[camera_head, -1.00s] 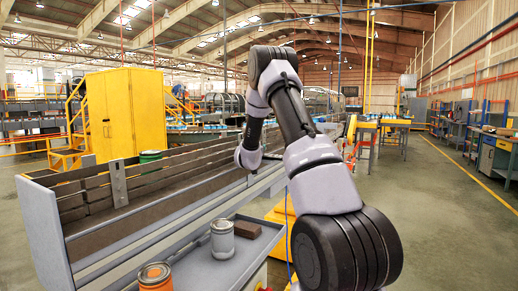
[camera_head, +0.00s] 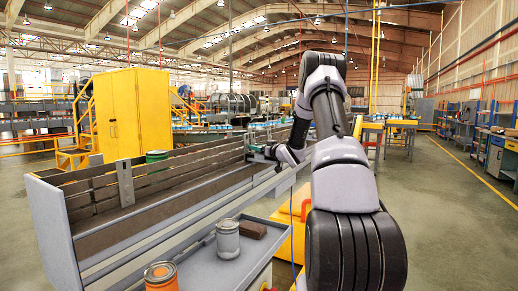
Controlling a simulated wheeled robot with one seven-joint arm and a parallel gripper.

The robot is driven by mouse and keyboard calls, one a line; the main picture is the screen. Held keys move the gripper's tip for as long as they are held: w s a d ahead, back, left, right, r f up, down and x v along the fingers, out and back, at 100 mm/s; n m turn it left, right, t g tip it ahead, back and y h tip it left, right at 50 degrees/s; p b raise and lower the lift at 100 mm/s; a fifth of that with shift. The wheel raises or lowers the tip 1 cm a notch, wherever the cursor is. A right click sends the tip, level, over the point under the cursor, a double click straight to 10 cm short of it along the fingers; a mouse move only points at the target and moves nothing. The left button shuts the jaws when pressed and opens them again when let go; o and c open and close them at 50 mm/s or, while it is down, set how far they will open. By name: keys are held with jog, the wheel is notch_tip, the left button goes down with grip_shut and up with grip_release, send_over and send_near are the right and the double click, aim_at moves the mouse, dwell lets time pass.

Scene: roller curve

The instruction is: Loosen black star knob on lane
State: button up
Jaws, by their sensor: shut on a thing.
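The lane (camera_head: 150,222) is a long grey trough with dark brown inner boards, running from front left toward the middle. My gripper (camera_head: 255,153) is small and dark at the far end of my bent arm, against the lane's side near its far part. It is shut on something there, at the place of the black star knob. The knob itself is too small and too covered to make out, so its turn or looseness cannot be told.
A grey side tray (camera_head: 210,262) holds a grey can (camera_head: 228,240), an orange can (camera_head: 161,277) and a brown block (camera_head: 253,229). A green drum (camera_head: 156,156) and a yellow cabinet (camera_head: 133,115) stand behind the lane.

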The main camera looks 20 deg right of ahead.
jog(key=shift+s+a+f+n+g+y, duration=0.1)
jog(key=shift+f+n+g+y, duration=0.25)
jog(key=shift+n+y, duration=0.25)
jog(key=o, duration=1.4)
jog(key=shift+c, duration=0.2)
jog(key=shift+r, duration=0.1)
jog(key=shift+r+m+h, duration=0.1)
jog(key=shift+m+h, duration=0.2)
jog(key=shift+m, duration=0.1)
